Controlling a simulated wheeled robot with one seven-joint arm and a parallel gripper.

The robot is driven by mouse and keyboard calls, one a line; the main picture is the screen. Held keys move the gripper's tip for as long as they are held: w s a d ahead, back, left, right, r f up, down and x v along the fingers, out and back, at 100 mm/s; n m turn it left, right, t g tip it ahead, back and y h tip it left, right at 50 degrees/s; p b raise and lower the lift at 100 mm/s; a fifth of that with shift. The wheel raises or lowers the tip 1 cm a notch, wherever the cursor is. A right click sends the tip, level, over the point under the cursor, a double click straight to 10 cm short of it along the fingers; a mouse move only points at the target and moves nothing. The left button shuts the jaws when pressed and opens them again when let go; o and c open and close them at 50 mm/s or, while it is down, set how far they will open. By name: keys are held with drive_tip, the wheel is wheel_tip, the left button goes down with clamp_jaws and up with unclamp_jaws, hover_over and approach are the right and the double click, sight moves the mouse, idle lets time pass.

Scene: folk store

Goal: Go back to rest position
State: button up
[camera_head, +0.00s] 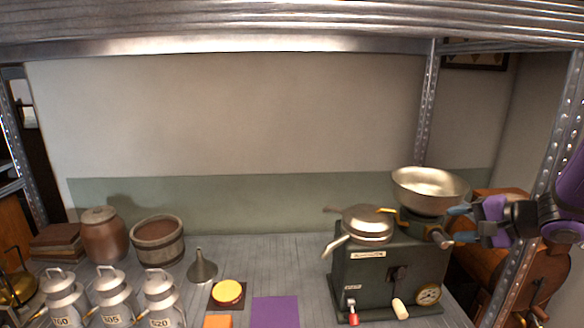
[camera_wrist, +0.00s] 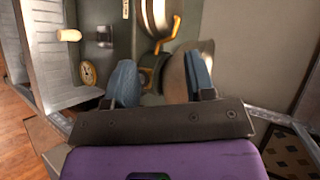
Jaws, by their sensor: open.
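My gripper (camera_head: 456,224) is at the right of the head view, beside the dark green machine (camera_head: 377,272) and just below its wide metal bowl (camera_head: 430,183). The fingers are blue and point left toward the machine's upper right side. In the wrist view my gripper (camera_wrist: 162,82) shows its two blue fingertips spread apart. Part of the metal bowl (camera_wrist: 176,75) and a brass-coloured fitting (camera_wrist: 154,62) show between and beyond them. Nothing is seen held between the fingers. Whether a finger touches the bowl or fitting, I cannot tell.
A metal shelf post (camera_head: 545,170) stands close to my arm at the right. Milk cans (camera_head: 112,292), a wooden bucket (camera_head: 158,243), a brown crock (camera_head: 102,235) and a funnel (camera_head: 202,267) stand on the left. A purple sheet (camera_head: 275,311) lies at the front.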

drive_tip(key=s+a+r+n+g, duration=0.6)
drive_tip(key=s+a+r+n, duration=0.15)
drive_tip(key=s+a, duration=0.35)
drive_tip(key=s+d+r+n+t+h, duration=0.1)
drive_tip(key=s+d+r+n+h, duration=0.2)
drive_tip(key=s+r+h, duration=0.3)
drive_tip(key=s+h, duration=0.1)
drive_tip(key=s, duration=0.4)
drive_tip(key=shift+s+t+h, duration=0.3)
drive_tip(key=shift+t+h, duration=0.1)
